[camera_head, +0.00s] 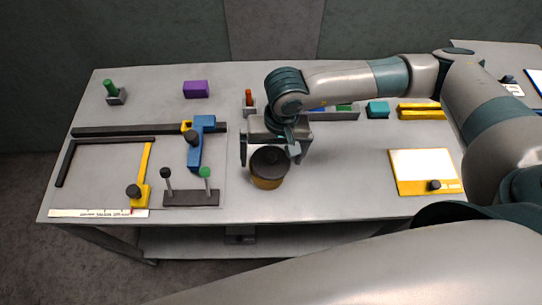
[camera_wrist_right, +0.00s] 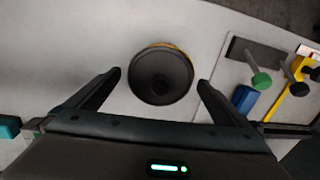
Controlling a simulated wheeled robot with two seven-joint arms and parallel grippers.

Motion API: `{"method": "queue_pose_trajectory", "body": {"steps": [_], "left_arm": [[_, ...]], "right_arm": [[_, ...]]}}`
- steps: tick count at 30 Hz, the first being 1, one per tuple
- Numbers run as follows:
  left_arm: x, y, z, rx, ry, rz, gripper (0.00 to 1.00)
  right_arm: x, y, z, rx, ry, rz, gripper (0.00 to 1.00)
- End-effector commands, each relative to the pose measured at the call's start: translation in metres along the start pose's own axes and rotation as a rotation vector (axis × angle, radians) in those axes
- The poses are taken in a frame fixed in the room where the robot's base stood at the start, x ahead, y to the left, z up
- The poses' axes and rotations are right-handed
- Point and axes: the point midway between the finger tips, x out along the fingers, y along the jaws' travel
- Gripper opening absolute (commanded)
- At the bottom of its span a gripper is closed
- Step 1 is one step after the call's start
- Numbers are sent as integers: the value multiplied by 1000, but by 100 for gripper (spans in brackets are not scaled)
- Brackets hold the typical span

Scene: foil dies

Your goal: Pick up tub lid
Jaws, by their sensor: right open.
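A round tub (camera_head: 268,182) with an amber-brown body stands on the grey table, near its middle. Its dark grey lid (camera_head: 270,160) is on top, and the lid (camera_wrist_right: 161,77) also shows in the right wrist view with a thin yellow rim of the tub behind it. My right gripper (camera_head: 270,150) is above and behind the tub in the head view. In the right wrist view its fingers (camera_wrist_right: 160,78) are spread wide, one on each side of the lid, with nothing between them touching. My left gripper is not in view.
A jig with a blue clamp (camera_head: 202,142) and yellow arm (camera_head: 143,172) lies left. A stand with two knobs (camera_head: 190,198) is left of the tub. A purple block (camera_head: 196,89) is behind. A white-and-yellow board (camera_head: 420,165) lies right. Table front is clear.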

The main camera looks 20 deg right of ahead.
Motion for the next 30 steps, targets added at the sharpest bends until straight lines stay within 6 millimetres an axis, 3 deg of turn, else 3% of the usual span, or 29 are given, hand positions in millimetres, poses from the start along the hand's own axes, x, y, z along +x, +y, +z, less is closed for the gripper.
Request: {"method": "queue_pose_trajectory", "body": {"steps": [13, 18, 30], "left_arm": [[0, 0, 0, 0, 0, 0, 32], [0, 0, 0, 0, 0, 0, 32], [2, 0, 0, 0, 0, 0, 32]], "right_arm": [[0, 0, 0, 0, 0, 0, 100], [0, 0, 0, 0, 0, 0, 60], [-1, 0, 0, 0, 0, 0, 57]]}}
